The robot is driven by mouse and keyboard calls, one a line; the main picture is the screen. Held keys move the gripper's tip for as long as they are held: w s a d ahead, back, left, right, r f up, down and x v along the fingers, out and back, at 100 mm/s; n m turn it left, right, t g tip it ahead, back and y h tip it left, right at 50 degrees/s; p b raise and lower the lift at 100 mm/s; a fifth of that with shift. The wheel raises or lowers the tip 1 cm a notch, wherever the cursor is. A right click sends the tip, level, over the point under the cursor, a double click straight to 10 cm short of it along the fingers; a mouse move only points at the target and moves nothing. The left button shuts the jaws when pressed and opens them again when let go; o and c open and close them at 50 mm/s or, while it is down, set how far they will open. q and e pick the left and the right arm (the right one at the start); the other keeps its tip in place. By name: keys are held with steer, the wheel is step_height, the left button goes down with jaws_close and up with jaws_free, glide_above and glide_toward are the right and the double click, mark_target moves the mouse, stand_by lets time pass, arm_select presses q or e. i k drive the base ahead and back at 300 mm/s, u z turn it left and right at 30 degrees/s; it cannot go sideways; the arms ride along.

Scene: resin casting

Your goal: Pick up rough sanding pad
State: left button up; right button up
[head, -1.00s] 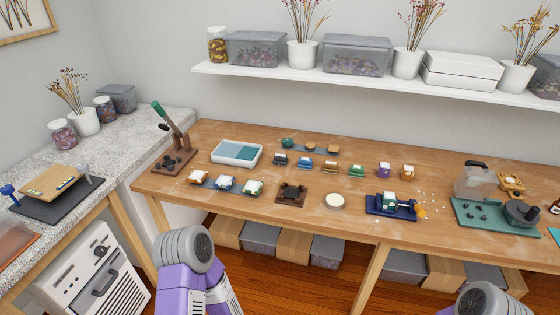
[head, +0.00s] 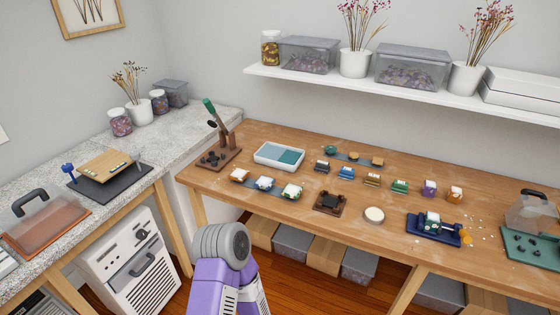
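I cannot tell for certain which object is the rough sanding pad. A row of small blocks with pale tops stands on the wooden workbench (head: 285,136): a dark grey one (head: 322,166), a blue one (head: 346,173), a brown one (head: 372,180) and a green one (head: 399,187). A purple piece (head: 429,188) and an orange piece (head: 454,195) stand to their right. My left arm shows at the bottom, before the bench, but its gripper is out of view. My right gripper is out of view too.
A white tray with teal content (head: 279,156) and a lever press (head: 216,140) stand at the bench's left. A dark blue tray (head: 433,229) and a round pale disc (head: 374,215) lie near the front edge. A granite counter (head: 60,180) adjoins on the left.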

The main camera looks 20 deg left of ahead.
mark_target(323, 167)
steer(key=u, duration=1.8)
steer(key=i, duration=1.8)
steer(key=z, duration=2.2)
